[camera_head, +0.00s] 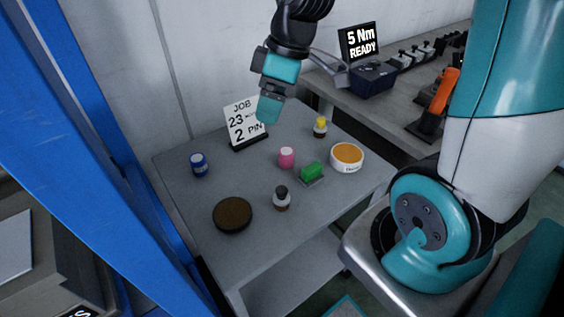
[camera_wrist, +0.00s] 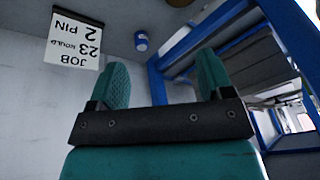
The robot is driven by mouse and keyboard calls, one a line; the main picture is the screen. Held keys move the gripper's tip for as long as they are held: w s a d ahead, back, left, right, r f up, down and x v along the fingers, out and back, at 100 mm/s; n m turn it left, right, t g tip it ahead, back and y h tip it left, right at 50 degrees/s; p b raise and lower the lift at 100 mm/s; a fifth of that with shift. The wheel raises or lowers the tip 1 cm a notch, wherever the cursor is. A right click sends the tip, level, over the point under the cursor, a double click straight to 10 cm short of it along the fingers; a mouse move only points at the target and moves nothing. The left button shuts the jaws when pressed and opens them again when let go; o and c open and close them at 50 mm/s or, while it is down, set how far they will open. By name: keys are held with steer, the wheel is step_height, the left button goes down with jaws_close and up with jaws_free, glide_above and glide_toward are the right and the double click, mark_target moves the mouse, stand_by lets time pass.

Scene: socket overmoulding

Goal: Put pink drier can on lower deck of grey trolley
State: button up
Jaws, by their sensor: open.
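The pink drier can (camera_head: 287,157), with a pale lid, stands upright near the middle of the grey trolley's top deck (camera_head: 240,257). The trolley's lower deck (camera_head: 290,282) shows partly below, under the front edge. My gripper (camera_head: 268,108) hangs above the back of the top deck, in front of the job sign and apart from the can. In the wrist view its two teal fingers (camera_wrist: 163,80) are spread with nothing between them. The pink can does not show in the wrist view.
The top deck also holds a blue can (camera_head: 199,165), brown disc (camera_head: 232,214), dark-capped bottle (camera_head: 282,198), green block (camera_head: 311,172), yellow-capped bottle (camera_head: 320,127), orange-topped tub (camera_head: 347,157) and job sign (camera_head: 243,122). A blue post (camera_head: 100,130) stands left; a bench (camera_head: 400,107) stands right.

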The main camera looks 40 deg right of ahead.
steer(key=n+b, duration=0.1)
steer(key=n, duration=0.1)
glide_toward(286, 151)
steer(key=shift+h, duration=0.4)
steer(key=x, duration=0.6)
steer(key=shift+a, duration=0.35)
steer(key=shift+t, duration=0.3)
steer(key=shift+x, duration=2.9)
steer(key=shift+s, duration=0.15)
steer(key=c, duration=1.1)
steer(key=shift+r, duration=0.1)
step_height(286, 151, up, 20)
steer(key=shift+p, duration=0.4)
